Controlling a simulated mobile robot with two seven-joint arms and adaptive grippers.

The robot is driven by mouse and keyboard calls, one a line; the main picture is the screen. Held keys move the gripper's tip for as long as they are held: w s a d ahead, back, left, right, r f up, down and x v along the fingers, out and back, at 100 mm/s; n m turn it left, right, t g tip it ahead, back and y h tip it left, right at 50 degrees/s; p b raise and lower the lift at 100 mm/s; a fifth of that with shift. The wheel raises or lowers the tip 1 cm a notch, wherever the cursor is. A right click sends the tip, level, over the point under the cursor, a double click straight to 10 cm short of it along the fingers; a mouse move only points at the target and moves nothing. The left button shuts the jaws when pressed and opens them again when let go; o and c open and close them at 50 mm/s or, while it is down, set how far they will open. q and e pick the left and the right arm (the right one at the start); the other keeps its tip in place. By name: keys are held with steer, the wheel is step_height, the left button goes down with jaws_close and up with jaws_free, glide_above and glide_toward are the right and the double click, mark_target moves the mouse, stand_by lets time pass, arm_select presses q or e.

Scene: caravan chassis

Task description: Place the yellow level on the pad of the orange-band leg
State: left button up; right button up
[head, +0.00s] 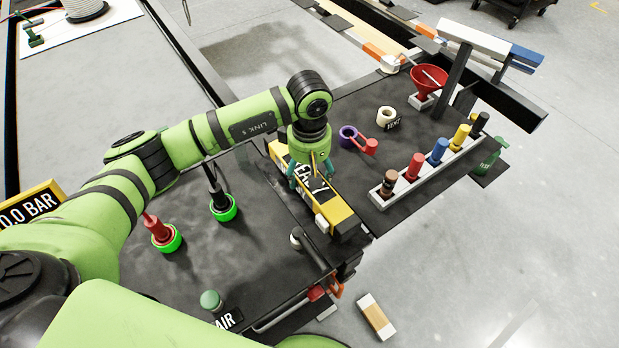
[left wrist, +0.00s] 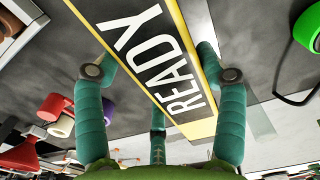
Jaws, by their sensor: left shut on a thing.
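A long yellow and black bar with READY on its face (head: 335,208) lies slanted at the right side of the dark bench; it looks like the yellow level, though no vial shows. My left gripper (head: 314,172) is over its middle, with its teal fingers on both sides of it. In the left wrist view the bar (left wrist: 165,75) runs between the fingertips (left wrist: 160,73), so the gripper is shut on it. Whether the bar touches the bench is unclear. An orange band (head: 378,51) shows on a pale beam at the back; I cannot tell which leg or pad is meant.
A pale rack (head: 383,203) with several coloured cylinders stands at right, near a purple ring (head: 347,136), a tape roll (head: 386,114) and a red funnel (head: 428,80). Green-ringed red (head: 157,228) and black (head: 217,196) tools stand at left. A block (head: 376,317) lies on the floor.

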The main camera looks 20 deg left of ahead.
mark_target(309, 170)
arm_select(q)
step_height(309, 170, down, 3)
steer(key=shift+f+p, duration=0.15)
steer(key=shift+p, duration=0.45)
steer(key=shift+f, duration=0.15)
steer(key=shift+f+b, duration=0.25)
steer(key=shift+b, duration=0.15)
steer(key=o, duration=1.4)
steer(key=shift+r, duration=0.1)
steer(key=shift+r+p, duration=0.15)
steer(key=shift+p, duration=0.2)
steer(key=shift+r, duration=0.3)
step_height(309, 170, up, 11)
steer(key=b, duration=0.3)
steer(key=shift+s+r, duration=0.1)
steer(key=shift+r, duration=0.1)
